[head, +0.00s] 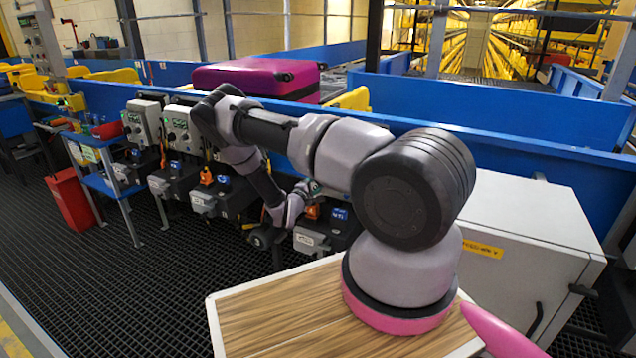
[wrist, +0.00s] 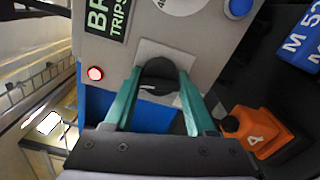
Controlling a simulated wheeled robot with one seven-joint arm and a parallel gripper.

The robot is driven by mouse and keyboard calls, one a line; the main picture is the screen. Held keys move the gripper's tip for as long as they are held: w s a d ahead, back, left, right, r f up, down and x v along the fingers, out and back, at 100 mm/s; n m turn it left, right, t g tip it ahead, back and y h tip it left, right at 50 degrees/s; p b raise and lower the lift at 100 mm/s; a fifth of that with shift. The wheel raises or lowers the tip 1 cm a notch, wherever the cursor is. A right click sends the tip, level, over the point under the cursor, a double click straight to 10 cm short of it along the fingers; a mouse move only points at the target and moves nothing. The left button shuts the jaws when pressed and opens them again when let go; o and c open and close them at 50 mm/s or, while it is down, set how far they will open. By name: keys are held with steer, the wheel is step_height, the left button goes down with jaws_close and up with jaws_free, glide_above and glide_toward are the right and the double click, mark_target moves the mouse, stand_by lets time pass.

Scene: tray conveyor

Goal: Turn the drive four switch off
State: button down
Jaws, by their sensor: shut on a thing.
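A dark round switch knob (wrist: 158,88) with a small pale mark sits on a light square plate on a grey box (wrist: 200,45). The teal fingers of my gripper (wrist: 160,74) are shut on the knob, one on each side. The fingers hide part of the knob, so I cannot tell which way it points. An orange block marked 4 (wrist: 262,132) is to the right of the fingers. In the head view my arm reaches down beside the orange block (head: 312,211), and the knob is hidden there.
A red lit lamp (wrist: 95,73) and a blue button (wrist: 238,8) are on the box. A blue M label (wrist: 300,40) is at the right. Similar drive units (head: 172,183) stand left along the blue conveyor wall (head: 520,150). A magenta suitcase (head: 250,75) lies behind.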

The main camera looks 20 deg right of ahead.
steer(key=n, duration=0.3)
steer(key=shift+n, duration=0.3)
steer(key=n, duration=0.3)
steer(key=shift+a+n, duration=0.1)
steer(key=shift+n, duration=0.3)
steer(key=n, duration=0.4)
steer(key=shift+n, duration=1.9)
steer(key=shift+c, duration=1.1)
jaws_free()
steer(key=v, duration=1)
steer(key=shift+s+a, duration=0.25)
steer(key=shift+s, duration=0.05)
